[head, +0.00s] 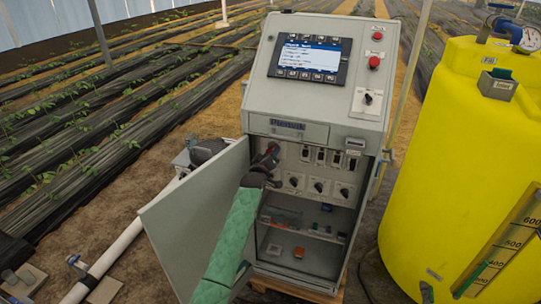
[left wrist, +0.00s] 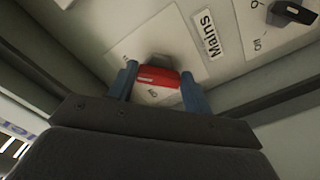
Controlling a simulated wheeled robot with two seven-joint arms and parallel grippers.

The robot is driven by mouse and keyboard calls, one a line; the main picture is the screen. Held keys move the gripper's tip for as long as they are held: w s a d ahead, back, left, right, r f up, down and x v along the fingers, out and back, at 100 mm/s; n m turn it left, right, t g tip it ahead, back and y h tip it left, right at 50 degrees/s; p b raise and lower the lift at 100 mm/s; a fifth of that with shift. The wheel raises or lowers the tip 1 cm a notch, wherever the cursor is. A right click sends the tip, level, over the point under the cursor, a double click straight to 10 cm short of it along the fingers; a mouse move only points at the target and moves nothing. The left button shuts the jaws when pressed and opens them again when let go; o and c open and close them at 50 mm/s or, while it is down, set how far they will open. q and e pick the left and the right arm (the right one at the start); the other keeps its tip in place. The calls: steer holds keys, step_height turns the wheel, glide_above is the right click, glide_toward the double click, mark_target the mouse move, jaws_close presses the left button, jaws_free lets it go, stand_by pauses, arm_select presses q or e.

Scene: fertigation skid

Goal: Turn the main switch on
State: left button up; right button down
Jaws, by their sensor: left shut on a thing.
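The main switch has a red handle (left wrist: 157,77) on a pale plate beside a label reading "Mains" (left wrist: 207,36) in the left wrist view. My left gripper (left wrist: 157,85) has one blue finger on each side of the handle and is shut on it. In the head view my left gripper (head: 267,163) reaches into the open grey cabinet (head: 320,132), at the upper left of its inner panel. The gripper and wrist hide most of the switch there. The handle's exact setting is hard to read. My right gripper is not in view.
The cabinet door (head: 195,225) stands open to the left, close beside my left arm. Several black knobs (head: 318,187) sit right of the gripper. Above is a sloped console with a screen (head: 310,57). A yellow tank (head: 450,150) stands at the right.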

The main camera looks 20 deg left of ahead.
arm_select(q)
steer(key=o, duration=1)
steer(key=shift+f, duration=0.1)
steer(key=shift+c, duration=0.2)
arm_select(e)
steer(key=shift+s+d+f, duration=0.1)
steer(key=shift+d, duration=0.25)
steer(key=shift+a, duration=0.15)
arm_select(q)
steer(key=s+b, duration=0.2)
steer(key=s, duration=0.5)
steer(key=shift+s+b, duration=0.3)
steer(key=shift+s, duration=0.1)
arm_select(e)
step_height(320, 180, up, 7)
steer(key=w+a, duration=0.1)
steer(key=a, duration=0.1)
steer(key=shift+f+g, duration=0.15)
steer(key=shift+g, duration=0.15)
arm_select(q)
steer(key=shift+a, duration=0.1)
